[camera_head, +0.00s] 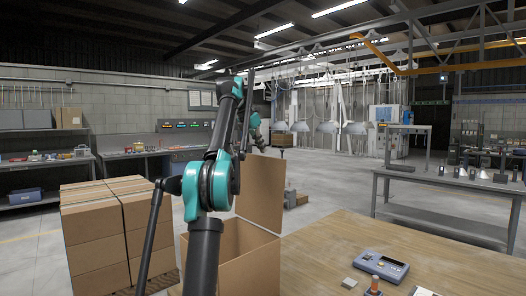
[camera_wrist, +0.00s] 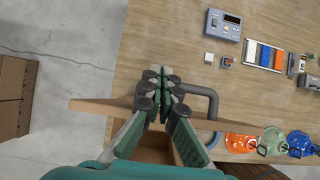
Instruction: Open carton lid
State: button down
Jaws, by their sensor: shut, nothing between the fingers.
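The brown cardboard carton (camera_head: 252,262) stands at the left end of the wooden table, partly hidden by my arm. One lid panel (camera_head: 264,190) stands up from its back side. In the wrist view the panel (camera_wrist: 92,105) shows nearly edge-on, running across behind my fingers. Part of the carton's inside (camera_wrist: 155,142) shows below it. My gripper (camera_wrist: 164,84) is shut and empty, with its fingertips over the panel's edge; I cannot tell if they touch it. In the head view my gripper (camera_head: 258,138) is small, just above the raised panel and partly hidden.
The wooden table (camera_head: 320,240) holds a blue-grey device (camera_head: 382,265) and small blocks. In the wrist view orange, green and blue containers (camera_wrist: 270,142) stand at right. Stacked closed cartons (camera_head: 95,235) stand left of my arm. A grey workbench (camera_head: 450,185) stands at right.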

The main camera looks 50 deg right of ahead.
jog(key=w+a+r, duration=0.1)
jog(key=a, duration=1.1)
jog(key=shift+w+a, duration=0.25)
jog(key=shift+a, duration=0.1)
